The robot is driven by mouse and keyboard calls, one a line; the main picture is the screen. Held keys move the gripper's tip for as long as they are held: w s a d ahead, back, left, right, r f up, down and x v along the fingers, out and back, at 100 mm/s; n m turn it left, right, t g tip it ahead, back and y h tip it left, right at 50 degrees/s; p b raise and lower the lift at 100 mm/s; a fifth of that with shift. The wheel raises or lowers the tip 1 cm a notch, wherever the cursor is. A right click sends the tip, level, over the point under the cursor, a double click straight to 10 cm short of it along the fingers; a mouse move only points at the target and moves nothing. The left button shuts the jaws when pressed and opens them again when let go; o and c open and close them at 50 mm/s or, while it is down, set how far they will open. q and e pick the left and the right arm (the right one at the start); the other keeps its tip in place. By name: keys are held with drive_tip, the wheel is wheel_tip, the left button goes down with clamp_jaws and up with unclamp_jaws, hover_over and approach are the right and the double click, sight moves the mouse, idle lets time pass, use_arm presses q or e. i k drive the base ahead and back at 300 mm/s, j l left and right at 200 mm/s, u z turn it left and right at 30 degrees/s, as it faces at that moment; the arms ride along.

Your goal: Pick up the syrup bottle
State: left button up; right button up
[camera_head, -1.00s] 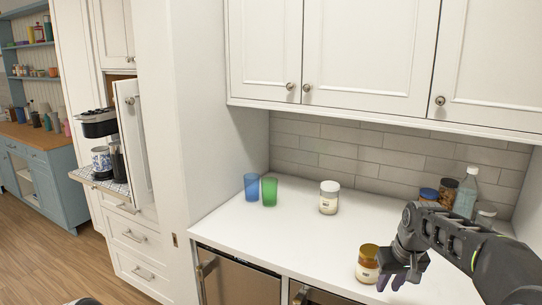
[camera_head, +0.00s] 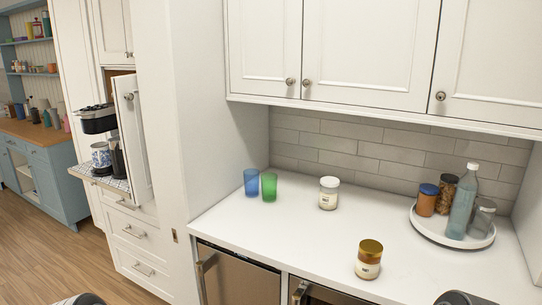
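Only small dark pieces of my arms show at the bottom edge, left and right. Neither gripper's fingers can be seen.
The tray also holds an orange jar (camera_head: 427,203) with a blue lid, a dark-lidded jar (camera_head: 446,194) and a clear grey jar (camera_head: 482,219). A gold-lidded jar (camera_head: 369,262), a white-lidded jar (camera_head: 329,194), and blue (camera_head: 251,182) and green (camera_head: 269,187) cups stand apart. Upper cabinets overhang the counter.

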sight(467, 186)
drive_tip(key=z, duration=0.4)
drive_tip(key=i+j+z, duration=0.1)
drive_tip(key=z, duration=0.35)
drive_tip(key=j+z, duration=0.1)
drive_tip(key=z, duration=0.3)
drive_tip(key=j+z, duration=0.1)
drive_tip(key=z, duration=0.35)
drive_tip(key=j+z, duration=0.1)
drive_tip(key=z, duration=0.3)
drive_tip(key=j+z, duration=0.1)
drive_tip(key=z, duration=0.35)
drive_tip(key=k+j+z, duration=0.15)
drive_tip(key=j+z, duration=0.15)
drive_tip(key=k+j+z, duration=0.25)
drive_tip(key=j, duration=0.2)
drive_tip(key=k+j+z, duration=0.15)
drive_tip(key=j+z, duration=0.15)
drive_tip(key=k+j, duration=0.3)
drive_tip(key=j, duration=0.15)
